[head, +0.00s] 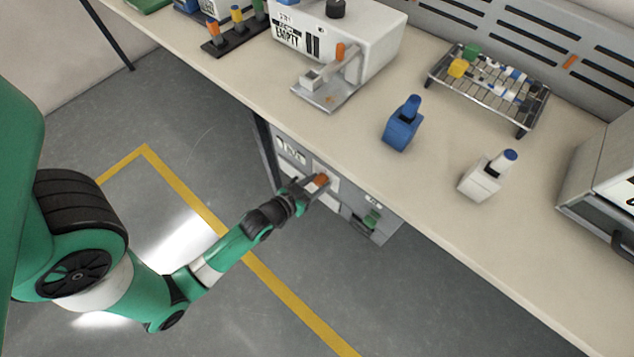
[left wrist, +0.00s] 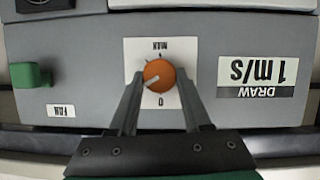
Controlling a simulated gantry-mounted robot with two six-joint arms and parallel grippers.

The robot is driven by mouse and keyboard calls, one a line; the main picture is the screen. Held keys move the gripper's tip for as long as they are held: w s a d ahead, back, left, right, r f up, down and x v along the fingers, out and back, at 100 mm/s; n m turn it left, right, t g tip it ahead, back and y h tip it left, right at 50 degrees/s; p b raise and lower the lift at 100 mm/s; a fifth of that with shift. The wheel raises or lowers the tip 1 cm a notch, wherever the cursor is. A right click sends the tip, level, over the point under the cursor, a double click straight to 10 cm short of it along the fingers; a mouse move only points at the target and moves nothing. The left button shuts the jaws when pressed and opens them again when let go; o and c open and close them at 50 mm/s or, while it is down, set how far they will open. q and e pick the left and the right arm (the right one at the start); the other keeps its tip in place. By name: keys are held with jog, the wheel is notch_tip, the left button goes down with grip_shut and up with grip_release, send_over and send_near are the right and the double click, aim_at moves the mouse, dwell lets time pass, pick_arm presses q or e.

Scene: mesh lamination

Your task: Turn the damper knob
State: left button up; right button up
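The damper knob (left wrist: 158,76) is a round orange knob on a white plate marked MAX and 0, seen upside down in the left wrist view. Its pale pointer line slants to the lower left in that view. My right gripper is not in view.
A green FAN switch (left wrist: 32,75) and a "DRAW 1 m/s" label (left wrist: 264,75) flank the knob. The bench top (head: 330,140) overhangs the panel and holds a blue dispenser (head: 402,125), a white dispenser (head: 487,177) and a wire rack (head: 480,85). The floor beside the arm is clear.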

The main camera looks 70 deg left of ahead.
pick_arm(q)
grip_shut()
jog(key=shift+w+d+m+y, duration=0.1)
jog(key=shift+m+y, duration=0.2)
jog(key=shift+m, duration=0.2)
jog(key=m+y+b, duration=0.1)
jog(key=b, duration=0.1)
jog(key=shift+d+f+m+g+b, duration=0.1)
jog(key=shift+f+m+g+b, duration=0.05)
jog(key=shift+m+g+b, duration=0.25)
jog(key=shift+m+y+b, duration=0.4)
jog(key=shift+m, duration=0.1)
jog(key=o, duration=0.6)
grip_release()
